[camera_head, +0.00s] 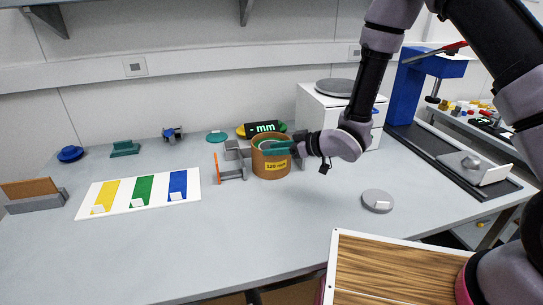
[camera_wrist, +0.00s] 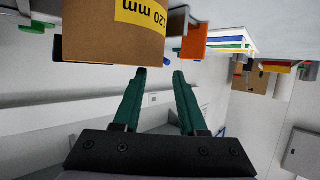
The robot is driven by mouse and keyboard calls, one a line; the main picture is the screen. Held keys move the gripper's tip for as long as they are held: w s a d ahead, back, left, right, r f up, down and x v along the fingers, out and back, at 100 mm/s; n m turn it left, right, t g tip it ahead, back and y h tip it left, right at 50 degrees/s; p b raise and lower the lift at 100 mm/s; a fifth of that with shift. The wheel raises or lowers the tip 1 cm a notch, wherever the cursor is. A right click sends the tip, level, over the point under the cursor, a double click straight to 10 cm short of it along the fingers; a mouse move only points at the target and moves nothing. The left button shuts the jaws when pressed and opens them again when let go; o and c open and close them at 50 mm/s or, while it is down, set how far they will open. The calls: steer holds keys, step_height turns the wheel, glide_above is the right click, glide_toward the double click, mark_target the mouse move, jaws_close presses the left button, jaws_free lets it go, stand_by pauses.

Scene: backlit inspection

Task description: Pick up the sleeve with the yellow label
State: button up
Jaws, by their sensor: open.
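The sleeve (camera_head: 270,168) is a brown cylinder with a yellow label reading 120 mm, standing upright on the grey bench. It shows upside down at the top of the wrist view (camera_wrist: 100,38), cut off by the frame edge. My gripper (camera_head: 268,147) is at the sleeve's rim, reaching in from the right, and its green fingers overlap the sleeve's top in the head view. In the wrist view my gripper (camera_wrist: 160,72) is open with nothing between the fingers. The sleeve lies beyond the fingertips, offset to picture left. I cannot tell whether they touch.
A grey-and-orange fixture (camera_head: 230,175) stands close left of the sleeve. A black mm display (camera_head: 265,127) and a white box (camera_head: 315,115) are behind. A white board with coloured strips (camera_head: 120,208) lies left, and a grey disc (camera_head: 377,201) right. The front bench is clear.

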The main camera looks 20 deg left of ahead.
steer(key=x, duration=0.3)
steer(key=shift+a+f, duration=0.2)
steer(key=shift+a, duration=0.15)
jaws_close()
stand_by(1.1)
